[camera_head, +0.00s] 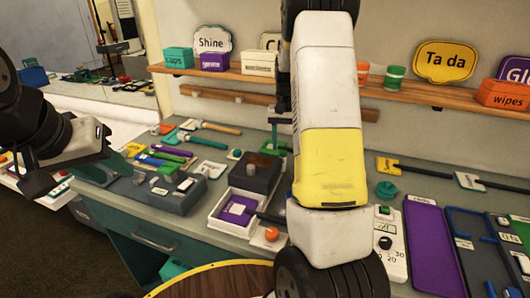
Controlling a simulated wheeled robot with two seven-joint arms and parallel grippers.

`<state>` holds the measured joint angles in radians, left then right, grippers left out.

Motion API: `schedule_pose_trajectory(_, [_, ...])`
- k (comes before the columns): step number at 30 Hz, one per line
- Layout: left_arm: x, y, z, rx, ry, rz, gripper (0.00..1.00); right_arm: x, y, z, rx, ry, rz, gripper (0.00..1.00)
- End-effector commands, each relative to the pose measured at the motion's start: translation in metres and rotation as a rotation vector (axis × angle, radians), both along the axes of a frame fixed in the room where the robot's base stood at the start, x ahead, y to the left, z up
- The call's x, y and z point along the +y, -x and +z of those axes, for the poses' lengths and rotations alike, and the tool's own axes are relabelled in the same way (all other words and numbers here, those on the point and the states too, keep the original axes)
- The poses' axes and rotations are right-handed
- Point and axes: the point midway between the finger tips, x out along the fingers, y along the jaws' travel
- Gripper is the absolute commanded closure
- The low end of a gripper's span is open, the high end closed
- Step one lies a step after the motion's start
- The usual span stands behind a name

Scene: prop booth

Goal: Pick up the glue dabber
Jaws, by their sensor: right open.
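I cannot single out the glue dabber for certain. Brush-like tools with handles, one with a wooden handle (221,128) and one with a teal handle (203,143), lie at the back left of the counter. My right arm's white and yellow link crosses the middle and hides part of the counter. Part of my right gripper (279,122) shows dark at the link's left edge, above the back of the counter; its jaws are open, and I see nothing held. My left gripper (42,182) is at the far left, short of the dark tool tray; its jaws are unclear.
The grey counter (215,215) holds a dark tray (170,193) of small items, an open white box (222,215) with a purple insert, an orange knob (271,233), a teal lump (387,190) and a purple tray (432,245). A wooden shelf (430,105) carries boxes and signs.

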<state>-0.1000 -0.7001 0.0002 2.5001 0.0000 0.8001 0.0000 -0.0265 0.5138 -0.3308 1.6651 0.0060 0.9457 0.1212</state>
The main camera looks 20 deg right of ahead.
Motion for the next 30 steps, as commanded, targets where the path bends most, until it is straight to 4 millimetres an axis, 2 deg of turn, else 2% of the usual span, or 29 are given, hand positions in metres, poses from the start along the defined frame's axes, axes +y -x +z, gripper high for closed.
schedule_pose_trajectory(10, [0.000, 0.000, 0.000, 0.000, 0.000, 0.000, 0.64, 0.005, 0.005, -0.048, 0.002, 0.000, 0.001, 0.51])
schedule_pose_trajectory(14, [0.000, 0.000, 0.000, 0.000, 0.000, 0.000, 0.64, 0.006, 0.004, -0.056, -0.001, -0.001, 0.001, 0.51])
schedule_pose_trajectory(20, [0.000, 0.000, 0.000, 0.000, 0.000, 0.000, 0.64, 0.006, 0.004, -0.057, -0.001, -0.001, 0.001, 0.51])
schedule_pose_trajectory(23, [0.000, 0.000, 0.000, 0.000, 0.000, 0.000, 0.64, 0.006, 0.004, -0.056, -0.001, -0.001, 0.001, 0.67])
schedule_pose_trajectory(28, [0.000, 0.000, 0.000, 0.000, 0.000, 0.000, 0.64, 0.006, 0.004, -0.056, -0.001, -0.001, 0.001, 1.00])
schedule_pose_trajectory(30, [0.000, 0.000, 0.000, 0.000, 0.000, 0.000, 0.64, 0.006, 0.004, -0.056, -0.001, -0.001, 0.001, 1.00])
